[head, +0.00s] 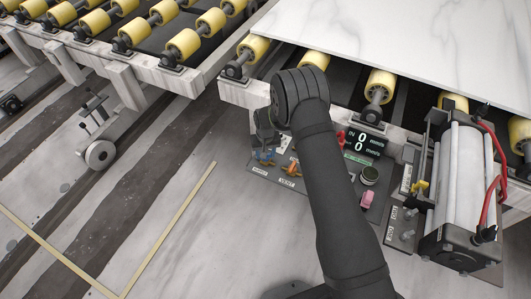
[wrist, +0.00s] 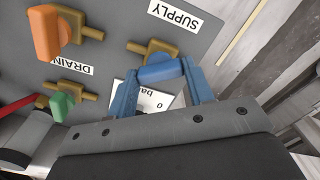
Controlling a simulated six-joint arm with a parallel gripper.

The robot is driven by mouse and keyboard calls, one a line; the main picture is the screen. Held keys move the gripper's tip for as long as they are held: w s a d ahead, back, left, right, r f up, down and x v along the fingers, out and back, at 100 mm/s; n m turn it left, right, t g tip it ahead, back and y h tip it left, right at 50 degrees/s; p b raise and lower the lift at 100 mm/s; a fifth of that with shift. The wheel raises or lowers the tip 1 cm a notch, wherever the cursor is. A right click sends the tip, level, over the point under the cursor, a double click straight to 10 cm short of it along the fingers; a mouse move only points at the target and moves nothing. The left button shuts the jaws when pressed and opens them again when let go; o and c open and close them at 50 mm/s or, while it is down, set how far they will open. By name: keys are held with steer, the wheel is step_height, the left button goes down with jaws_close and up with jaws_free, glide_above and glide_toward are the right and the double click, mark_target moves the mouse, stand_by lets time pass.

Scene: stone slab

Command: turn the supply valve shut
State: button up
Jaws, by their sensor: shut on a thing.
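The supply valve has a blue handle (wrist: 160,71) on a brass body (wrist: 152,49), beside the SUPPLY label (wrist: 175,14) on a grey panel. In the wrist view my gripper (wrist: 161,80) has its two blue fingers at either end of this handle, shut on it. The handle lies nearly level across the wrist picture; its exact angle to the brass pipe is hard to tell. In the head view my gripper (head: 267,142) reaches down to the panel's left end, where the blue valve (head: 265,157) shows small and partly covered.
An orange-handled valve (wrist: 48,32) and a green-handled valve (wrist: 62,106) sit close by, near the DRAIN label (wrist: 74,64). A white gauge plate is partly hidden behind my fingers. A digital display (head: 362,142) shows zeros. A marble slab (head: 410,40) lies on rollers above the panel.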

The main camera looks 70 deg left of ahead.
steer(key=n, duration=0.5)
steer(key=shift+n, duration=0.3)
steer(key=n, duration=0.5)
stand_by(0.4)
steer(key=o, duration=1)
step_height(320, 180, up, 17)
steer(key=shift+r, duration=0.2)
steer(key=shift+f, duration=0.1)
step_height(320, 180, down, 17)
steer(key=shift+f, duration=0.1)
stand_by(0.4)
